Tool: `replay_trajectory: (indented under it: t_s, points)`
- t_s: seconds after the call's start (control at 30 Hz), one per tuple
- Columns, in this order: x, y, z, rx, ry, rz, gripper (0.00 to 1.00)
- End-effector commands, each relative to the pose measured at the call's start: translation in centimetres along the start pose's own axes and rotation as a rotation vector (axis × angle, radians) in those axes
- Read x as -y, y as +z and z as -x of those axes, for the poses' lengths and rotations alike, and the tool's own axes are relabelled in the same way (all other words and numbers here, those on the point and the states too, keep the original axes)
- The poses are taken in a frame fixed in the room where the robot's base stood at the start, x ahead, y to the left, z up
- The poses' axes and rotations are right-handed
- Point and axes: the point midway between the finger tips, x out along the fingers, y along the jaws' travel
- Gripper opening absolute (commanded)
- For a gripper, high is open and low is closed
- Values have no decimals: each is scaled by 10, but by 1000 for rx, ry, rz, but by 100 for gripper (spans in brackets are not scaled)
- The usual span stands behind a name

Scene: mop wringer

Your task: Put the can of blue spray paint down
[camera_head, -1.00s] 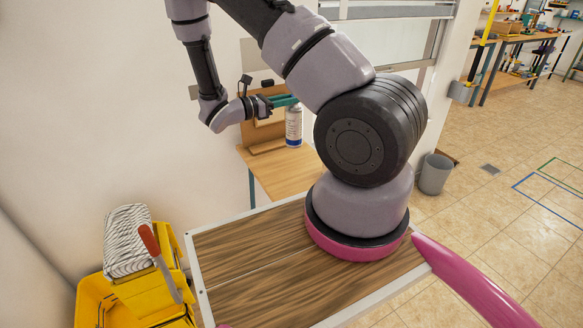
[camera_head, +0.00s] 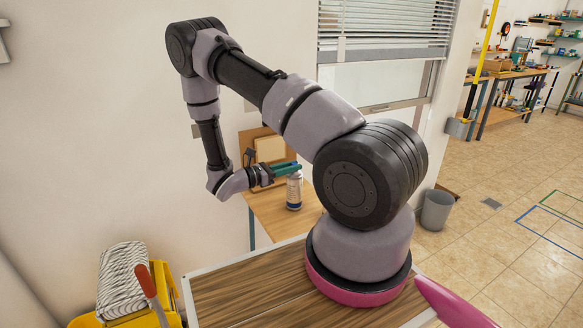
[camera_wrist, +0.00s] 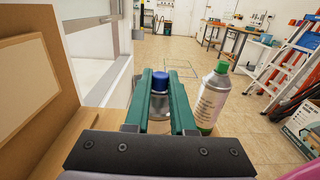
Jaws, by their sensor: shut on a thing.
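The can of blue spray paint (camera_head: 294,194) hangs upright from my gripper (camera_head: 288,169), over or on the small wooden table (camera_head: 271,208); I cannot tell whether its base touches the top. In the wrist view my gripper (camera_wrist: 160,82) has its two green fingers shut around the can's upper part, and the blue cap (camera_wrist: 161,80) shows between them. The can's lower part is mostly hidden there by the gripper.
A green-capped bottle (camera_wrist: 211,98) stands close beside my right finger in the wrist view. A wooden board (camera_wrist: 28,80) rises at the left. A yellow mop bucket (camera_head: 172,290) and a grey bin (camera_head: 437,210) stand on the floor. A ladder (camera_wrist: 293,60) is at the far right.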

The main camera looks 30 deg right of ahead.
Motion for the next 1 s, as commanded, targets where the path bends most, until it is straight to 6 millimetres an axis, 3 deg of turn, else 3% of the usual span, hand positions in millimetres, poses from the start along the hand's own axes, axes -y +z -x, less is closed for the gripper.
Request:
replay_trajectory:
  t_s: [0.1, 0.13, 0.2, 0.63, 1.0]
  points:
    - [0, -2, 0, 1, 0, 1, 0]
    - [0, -3, 0, 0, 1, 1, 26]
    - [0, -3, 0, 0, 0, 1, 53]
    - [0, 0, 6, 0, 2, 0, 53]
    - [-1, 0, 80, 0, 6, -1, 53]
